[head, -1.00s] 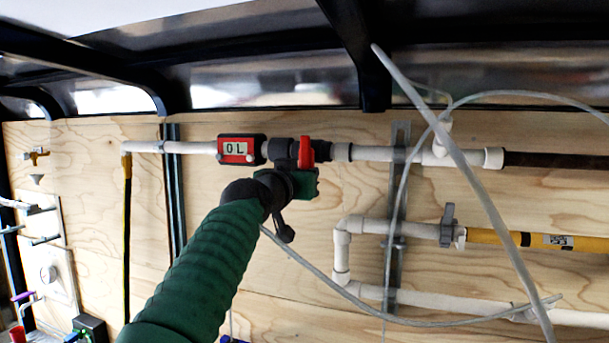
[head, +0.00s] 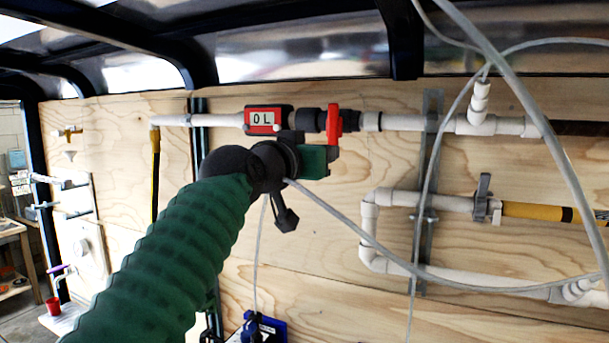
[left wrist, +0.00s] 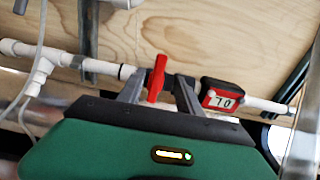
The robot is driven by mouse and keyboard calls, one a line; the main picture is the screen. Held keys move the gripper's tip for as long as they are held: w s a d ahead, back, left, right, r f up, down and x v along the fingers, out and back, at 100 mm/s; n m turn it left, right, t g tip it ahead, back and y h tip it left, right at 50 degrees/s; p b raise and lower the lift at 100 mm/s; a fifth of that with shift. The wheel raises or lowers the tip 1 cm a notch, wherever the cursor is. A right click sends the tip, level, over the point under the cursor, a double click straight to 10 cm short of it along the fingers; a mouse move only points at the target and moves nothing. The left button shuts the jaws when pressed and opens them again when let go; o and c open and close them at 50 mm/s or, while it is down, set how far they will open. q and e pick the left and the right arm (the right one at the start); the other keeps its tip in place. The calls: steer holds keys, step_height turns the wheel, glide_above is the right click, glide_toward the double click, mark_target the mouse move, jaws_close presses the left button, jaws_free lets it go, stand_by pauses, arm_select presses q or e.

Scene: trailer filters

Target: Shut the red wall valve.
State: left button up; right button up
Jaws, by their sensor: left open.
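The handle looks upright, across the pipe. My left gripper (head: 322,160) is just below and in front of it, its fingers largely hidden in the head view. In the left wrist view, the two grey fingers of my left gripper (left wrist: 158,92) are open, with the red handle (left wrist: 157,77) between them. Gaps show on both sides of the handle; contact is not visible. My right gripper is out of view.
White pipes (head: 410,199) run along the plywood wall, with a grey-handled valve (head: 484,198) lower right. Thin grey cables (head: 350,237) cross in front of the wall and past my left wrist. A dark roof beam (head: 405,45) is above. A blue device (head: 262,328) is below.

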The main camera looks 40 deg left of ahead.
arm_select(q)
steer(key=b+v, duration=0.1)
steer(key=v, duration=0.6)
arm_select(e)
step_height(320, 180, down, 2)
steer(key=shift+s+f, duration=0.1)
arm_select(q)
steer(key=shift+w+f, duration=0.1)
steer(key=w+d+f+g+h, duration=0.1)
steer(key=w+d+f+g, duration=0.1)
steer(key=f, duration=1)
steer(key=w+d+f+g+h, duration=0.1)
steer(key=w+d+f+g, duration=0.2)
steer(key=f, duration=0.9)
steer(key=w+d+f+g+h, duration=0.1)
steer(key=w+d+f+g, duration=0.1)
steer(key=f, duration=1)
steer(key=s+d+f+m+g, duration=0.1)
steer(key=s+d+f+g, duration=0.1)
steer(key=s+f, duration=0.4)
steer(key=s+d+f+m+g, duration=0.1)
steer(key=s+d+f+g, duration=0.2)
steer(key=s+f, duration=0.4)
steer(key=s+d+f+g+h, duration=0.1)
steer(key=s+d+f+g, duration=0.2)
steer(key=f, duration=1.4)
steer(key=s, duration=0.4)
steer(key=shift+d+m, duration=0.35)
steer(key=shift+m, duration=0.05)
